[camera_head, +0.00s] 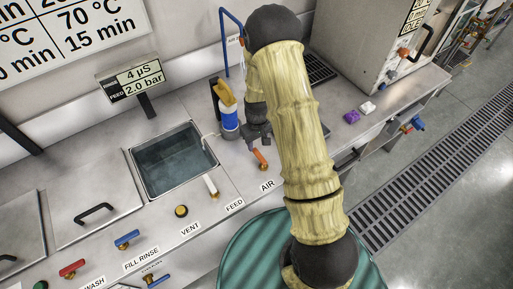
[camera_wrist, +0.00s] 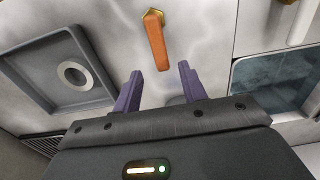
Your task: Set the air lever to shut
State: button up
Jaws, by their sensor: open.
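The air lever (camera_head: 259,157) is an orange handle on a brass hub, behind the AIR label (camera_head: 267,185) on the steel bench. From its hub the handle points toward the back of the bench. In the wrist view the orange air lever (camera_wrist: 156,42) runs from its hub down toward my gripper (camera_wrist: 160,69). My gripper is open, with its two purple fingers apart and nothing held. The lever's free end lies between the fingertips in that picture; whether they are level with it I cannot tell. My gripper (camera_head: 259,135) also shows just behind the lever in the head view.
The white-handled FEED lever (camera_head: 211,186) and a water basin (camera_head: 174,160) are to the left. Purple (camera_head: 351,117) and white (camera_head: 367,107) blocks lie right.

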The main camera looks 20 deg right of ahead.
aim_at(257, 152)
jog(key=shift+w+a+f+p, duration=0.1)
jog(key=shift+f+p, duration=0.3)
jog(key=shift+f, duration=2.05)
grip_shut()
